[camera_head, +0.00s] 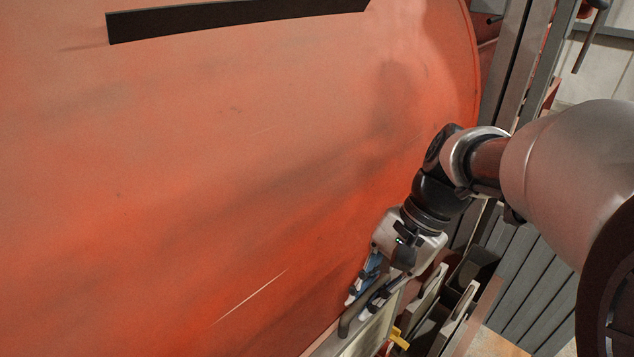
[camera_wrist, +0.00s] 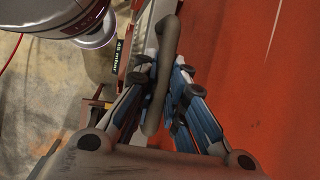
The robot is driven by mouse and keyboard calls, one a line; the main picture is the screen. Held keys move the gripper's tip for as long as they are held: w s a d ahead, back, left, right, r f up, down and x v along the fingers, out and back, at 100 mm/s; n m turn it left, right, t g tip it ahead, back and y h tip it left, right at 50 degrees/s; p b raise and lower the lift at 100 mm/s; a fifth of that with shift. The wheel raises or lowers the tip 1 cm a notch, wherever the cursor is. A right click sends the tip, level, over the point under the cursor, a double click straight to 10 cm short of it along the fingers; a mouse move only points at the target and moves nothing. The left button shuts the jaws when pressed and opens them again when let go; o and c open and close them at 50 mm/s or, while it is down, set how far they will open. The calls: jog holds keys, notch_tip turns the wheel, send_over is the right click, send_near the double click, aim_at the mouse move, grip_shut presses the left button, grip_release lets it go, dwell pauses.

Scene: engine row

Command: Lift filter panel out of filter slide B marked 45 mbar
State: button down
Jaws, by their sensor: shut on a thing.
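The filter panel (camera_head: 372,335) is pale, stands on edge at the bottom of the head view and has a dark bar handle (camera_head: 346,322) on top. My gripper (camera_head: 364,307) reaches down to it, shut on this handle. In the wrist view, the handle (camera_wrist: 166,50) runs between the blue-padded fingers of my gripper (camera_wrist: 164,88). A black label reading 45 mbar (camera_wrist: 122,50) sits on the slide just left of the handle in the wrist view. The panel's lower part is out of view, so I cannot tell how deep it sits.
A large orange-red curved casing (camera_head: 230,170) fills the left of the head view, close beside my gripper. Right of the panel are a yellow part (camera_head: 398,338) and dark open slots with upright plates (camera_head: 428,292). Grey slatted panelling (camera_head: 530,280) stands farther right.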

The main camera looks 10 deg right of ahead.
jog(key=s+d+p, duration=0.1)
jog(key=s+d, duration=0.8)
jog(key=s, duration=0.4)
jog(key=shift+d, duration=0.15)
dwell(0.5)
jog(key=shift+s, duration=0.1)
